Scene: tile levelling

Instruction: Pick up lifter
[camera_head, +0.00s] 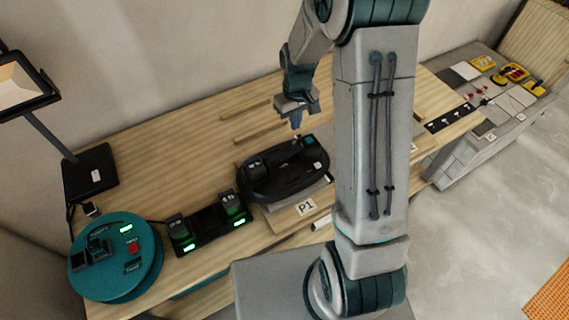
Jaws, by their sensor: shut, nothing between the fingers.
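A black oval device with a handle and a raised dark block, which looks like the lifter (262,184), lies on the wooden table on a flat piece beside a P1 label. A small teal-blue part shows at its right end. My gripper (297,123) points down with its fingers shut and empty. In the picture it is just above the device's back edge, apparently not touching it. The exact gap cannot be told from this one view. My arm blocks the area to the right of the device.
A charger with two batteries (207,222) and a round teal device (114,257) stand left on the table (165,130). A work lamp (91,172) is at the far left. Wooden strips (246,107) lie behind the lifter. Yellow tools (515,73) lie at the far right.

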